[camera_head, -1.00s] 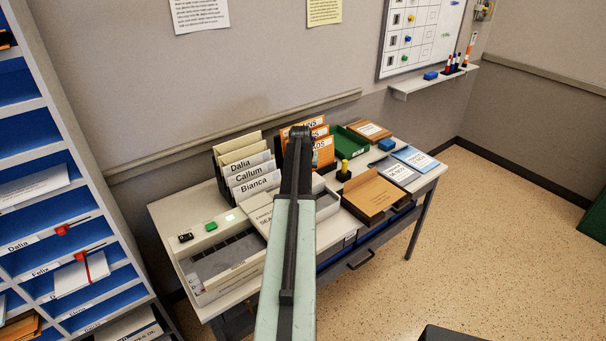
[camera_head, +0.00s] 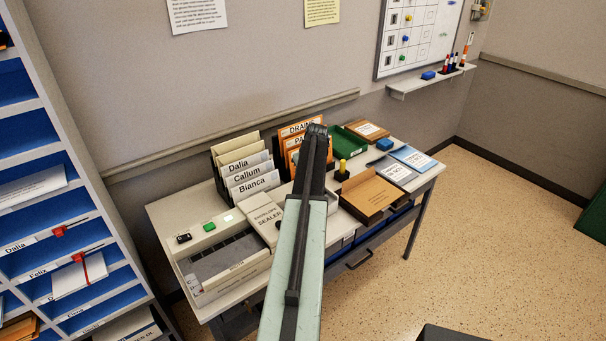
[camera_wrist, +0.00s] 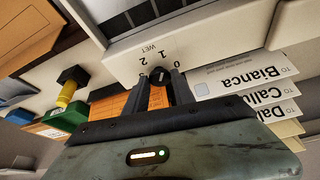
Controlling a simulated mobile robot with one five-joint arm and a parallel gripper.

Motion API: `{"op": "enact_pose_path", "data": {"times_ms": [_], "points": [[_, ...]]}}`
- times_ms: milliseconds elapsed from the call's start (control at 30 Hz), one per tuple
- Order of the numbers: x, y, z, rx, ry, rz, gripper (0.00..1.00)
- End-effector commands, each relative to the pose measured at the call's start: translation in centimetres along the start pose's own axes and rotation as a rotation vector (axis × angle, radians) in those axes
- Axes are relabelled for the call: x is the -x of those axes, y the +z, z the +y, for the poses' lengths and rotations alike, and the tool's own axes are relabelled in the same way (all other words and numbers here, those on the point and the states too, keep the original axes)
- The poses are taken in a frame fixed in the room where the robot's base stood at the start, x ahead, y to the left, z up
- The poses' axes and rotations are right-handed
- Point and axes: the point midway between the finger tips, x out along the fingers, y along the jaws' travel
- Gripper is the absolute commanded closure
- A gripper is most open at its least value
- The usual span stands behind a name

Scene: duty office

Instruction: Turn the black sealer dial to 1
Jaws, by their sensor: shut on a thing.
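The black sealer dial (camera_wrist: 160,76) sits on the pale front face of the envelope sealer (camera_wrist: 205,48) in the wrist view. Printed digits and the word WET stand around it; the digit 1 shows just beyond it. I cannot tell exactly where the dial's pointer stands. My gripper (camera_wrist: 161,84) has its two dark fingers shut on the dial, one on each side. In the head view the sealer's lettered top (camera_head: 264,216) shows left of my arm, while the dial and my fingertips are hidden behind the arm.
Name-tabbed folders (camera_head: 250,178) stand behind the sealer, with orange folders (camera_head: 290,150) beside them. A green tray (camera_head: 347,141), a yellow-handled stamp (camera_head: 342,167) and an open brown box (camera_head: 372,195) are to the right. A pigeonhole rack (camera_head: 60,150) stands left of the table.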

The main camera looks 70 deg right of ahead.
Motion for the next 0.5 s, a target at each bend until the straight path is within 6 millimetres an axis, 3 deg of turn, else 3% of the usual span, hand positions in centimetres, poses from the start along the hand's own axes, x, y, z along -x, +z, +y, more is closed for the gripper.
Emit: {"op": "enact_pose_path", "data": {"times_ms": [433,467,500], "points": [[0.03,0.28,0.14,0.008,-0.001,-0.007,1.0],[0.03,0.28,0.13,0.008,-0.001,-0.007,0.64],[0.03,0.27,0.13,0.008,-0.002,-0.007,0.53]]}}
